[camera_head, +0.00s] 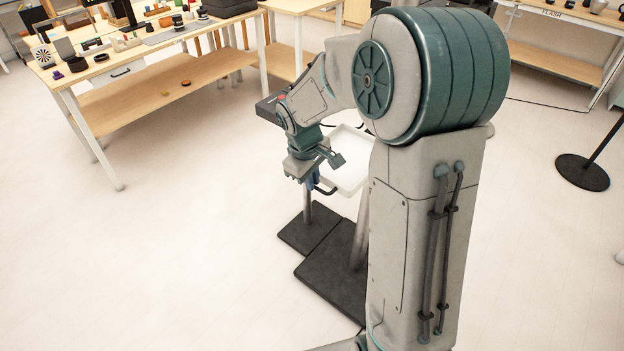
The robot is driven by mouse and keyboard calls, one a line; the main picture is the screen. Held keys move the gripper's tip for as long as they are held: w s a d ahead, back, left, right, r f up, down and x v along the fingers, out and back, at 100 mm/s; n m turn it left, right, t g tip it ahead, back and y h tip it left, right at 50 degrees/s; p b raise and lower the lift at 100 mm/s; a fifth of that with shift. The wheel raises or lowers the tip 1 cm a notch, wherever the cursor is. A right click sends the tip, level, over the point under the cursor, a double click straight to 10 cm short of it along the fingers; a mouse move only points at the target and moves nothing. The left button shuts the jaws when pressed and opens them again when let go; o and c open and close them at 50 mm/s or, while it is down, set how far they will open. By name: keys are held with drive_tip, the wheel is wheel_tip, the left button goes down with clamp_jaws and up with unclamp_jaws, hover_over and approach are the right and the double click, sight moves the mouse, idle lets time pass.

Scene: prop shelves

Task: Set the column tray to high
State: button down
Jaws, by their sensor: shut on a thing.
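The column tray (352,172) is a white, shallow, rimmed tray, seen partly behind my arm. A dark curved handle (326,191) sticks out at its near left corner. My gripper (312,182) is shut at this handle, its fingers pointing down; the exact grip is small and partly hidden. A grey metal post (361,232) stands on a dark base plate (332,270) below the tray. A shorter post (307,206) stands on another dark plate (306,234) to the left. My arm hides the tray's right side and where it meets the post.
A wooden table (120,95) with a lower shelf and many small props stands at the upper left. Another bench (560,62) is at the upper right. A round dark stand base (582,172) is on the right. Pale floor is clear at lower left.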

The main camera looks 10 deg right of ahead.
drive_tip(key=shift+w+r, duration=0.2)
drive_tip(key=shift+r, duration=0.15)
drive_tip(key=c, duration=2)
unclamp_jaws()
drive_tip(key=shift+o, duration=1)
drive_tip(key=shift+s, duration=0.2)
wheel_tip(320, 180, up, 14)
drive_tip(key=s+a, duration=0.1)
drive_tip(key=a, duration=0.1)
drive_tip(key=shift+s+f, duration=0.2)
drive_tip(key=shift+s, duration=0.05)
drive_tip(key=s+d+f+m+t, duration=0.1)
drive_tip(key=s+f+m, duration=0.1)
drive_tip(key=s, duration=0.7)
drive_tip(key=s+d+f+m+y, duration=0.1)
drive_tip(key=s+f+m, duration=0.2)
drive_tip(key=s, duration=0.7)
drive_tip(key=m, duration=0.2)
drive_tip(key=shift+s+m+t+y, duration=0.2)
drive_tip(key=shift+m+t+y, duration=0.1)
drive_tip(key=shift+t, duration=0.1)
